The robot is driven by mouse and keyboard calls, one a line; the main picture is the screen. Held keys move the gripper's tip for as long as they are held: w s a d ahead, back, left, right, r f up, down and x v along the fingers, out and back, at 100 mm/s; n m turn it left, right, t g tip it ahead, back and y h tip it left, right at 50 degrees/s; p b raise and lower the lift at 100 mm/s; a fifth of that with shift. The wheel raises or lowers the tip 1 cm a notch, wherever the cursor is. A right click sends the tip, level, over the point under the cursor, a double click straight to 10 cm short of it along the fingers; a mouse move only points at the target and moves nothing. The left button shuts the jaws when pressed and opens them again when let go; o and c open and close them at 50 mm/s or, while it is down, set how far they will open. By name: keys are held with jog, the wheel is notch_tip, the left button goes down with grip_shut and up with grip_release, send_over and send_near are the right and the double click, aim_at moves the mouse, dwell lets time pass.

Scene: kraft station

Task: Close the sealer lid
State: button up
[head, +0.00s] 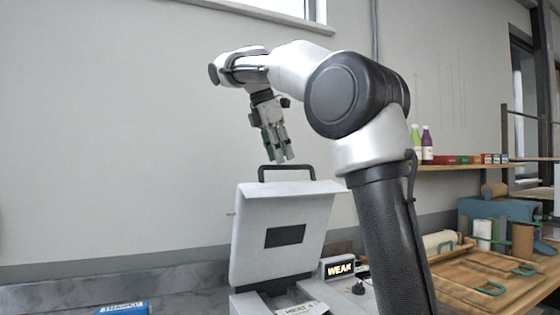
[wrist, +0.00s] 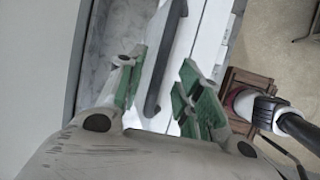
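The sealer's pale lid (head: 265,220) stands raised and tilted back over its base (head: 250,302) in the head view. A dark bar handle (head: 287,168) sits on the lid's upper edge. My gripper (head: 280,159) points down just above the handle in the head view. In the wrist view the green-padded fingers of my gripper (wrist: 158,72) are apart, and the dark handle (wrist: 166,55) shows between them in the picture. I see no clear contact between fingers and handle. The lower part of the sealer is partly cut off by the head view's bottom edge.
A blue item (head: 123,308) lies at the lower left. Wooden trays (head: 490,278) are at the right, below a shelf (head: 455,167) with bottles. The wall behind the gripper is bare.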

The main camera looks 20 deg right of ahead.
jog(key=shift+x, duration=1.3)
jog(key=shift+s, duration=0.1)
grip_shut()
